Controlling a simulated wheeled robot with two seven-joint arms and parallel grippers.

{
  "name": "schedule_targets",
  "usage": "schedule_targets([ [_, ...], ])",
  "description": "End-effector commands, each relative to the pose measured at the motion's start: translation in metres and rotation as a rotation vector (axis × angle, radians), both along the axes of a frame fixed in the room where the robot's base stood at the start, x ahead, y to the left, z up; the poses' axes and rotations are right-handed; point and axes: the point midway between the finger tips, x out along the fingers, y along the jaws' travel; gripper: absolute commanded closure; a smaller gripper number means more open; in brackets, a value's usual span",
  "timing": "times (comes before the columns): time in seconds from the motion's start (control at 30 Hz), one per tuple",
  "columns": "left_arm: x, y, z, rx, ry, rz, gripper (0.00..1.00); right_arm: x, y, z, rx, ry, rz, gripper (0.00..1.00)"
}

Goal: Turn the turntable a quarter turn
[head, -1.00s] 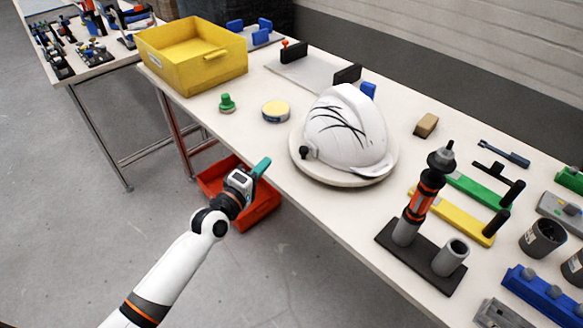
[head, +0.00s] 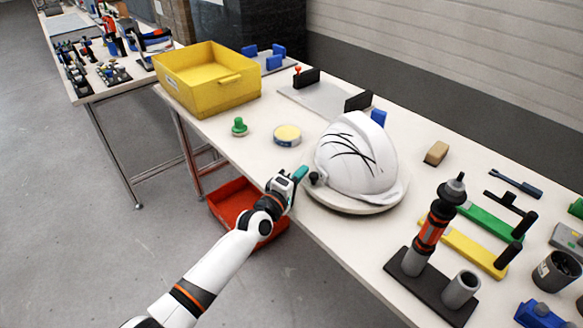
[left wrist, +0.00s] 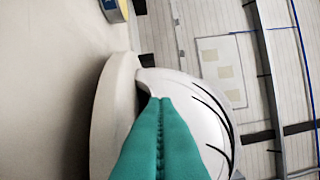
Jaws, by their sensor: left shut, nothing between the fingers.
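A white helmet shell (head: 372,160) with black stroke marks sits on the round pale turntable (head: 340,204) near the table's front edge. A small dark knob (head: 316,178) stands at the left side of the helmet. My left gripper (head: 301,173), with teal fingers, is shut and empty just left of this knob; I cannot tell if they touch. In the left wrist view the shut fingers (left wrist: 160,130) point at the turntable's edge (left wrist: 106,115) and the helmet (left wrist: 205,105). The knob does not show there. My right gripper is out of view.
A yellow bin (head: 207,95), a green knob (head: 239,126) and a round tape-like tin (head: 287,135) lie left of the turntable. A stand with an orange-black tool (head: 430,235) is at the right. A red bin (head: 232,200) is below the table edge.

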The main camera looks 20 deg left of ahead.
Motion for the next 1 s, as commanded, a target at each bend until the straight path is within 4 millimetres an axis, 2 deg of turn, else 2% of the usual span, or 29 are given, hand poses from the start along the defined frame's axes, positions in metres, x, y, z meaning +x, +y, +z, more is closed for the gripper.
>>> schedule_targets([
  [0.47, -0.006, -0.006, -0.002, 0.001, 0.001, 0.001, 1.00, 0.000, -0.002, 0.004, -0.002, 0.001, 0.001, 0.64],
  [0.57, -0.007, -0.009, 0.002, -0.003, -0.001, 0.015, 1.00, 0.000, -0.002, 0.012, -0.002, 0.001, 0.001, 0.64],
  [0.8, -0.020, -0.021, 0.005, -0.008, 0.002, 0.114, 1.00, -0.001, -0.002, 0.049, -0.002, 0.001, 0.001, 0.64],
  [0.9, -0.029, -0.030, 0.002, -0.004, 0.004, 0.140, 1.00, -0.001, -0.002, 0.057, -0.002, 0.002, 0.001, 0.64],
  [1.0, -0.035, -0.037, -0.001, 0.001, 0.002, 0.140, 1.00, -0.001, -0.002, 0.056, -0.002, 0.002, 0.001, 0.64],
])
